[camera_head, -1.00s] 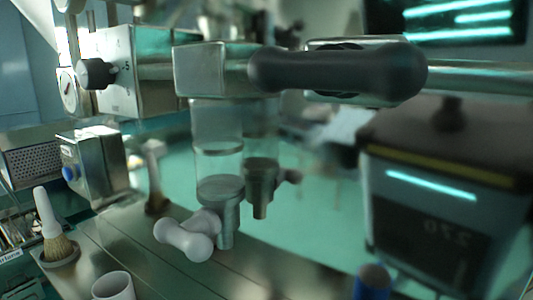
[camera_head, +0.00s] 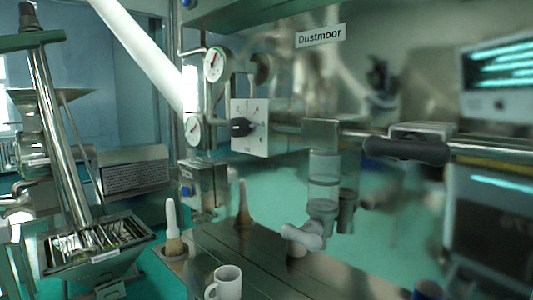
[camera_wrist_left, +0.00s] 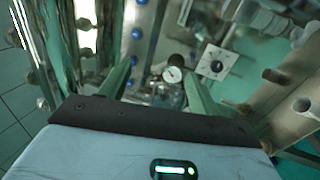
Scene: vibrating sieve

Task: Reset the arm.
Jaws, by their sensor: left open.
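My left gripper (camera_wrist_left: 156,78) shows in the left wrist view. Its two greenish fingers stand wide apart, with nothing held between them. Beyond the fingers are a round gauge and a pale dial plate, some distance off. I cannot make out the left gripper for sure in the head view. My right gripper is in neither view.
A dial plate with a dark knob (camera_head: 249,128) and gauges (camera_head: 214,64) stand mid-view. A dark handle (camera_head: 405,148) lies right of them. The metal bench (camera_head: 225,245) holds a brush (camera_head: 172,228) and white mug (camera_head: 226,283). A tray-like hopper (camera_head: 100,262) stands left.

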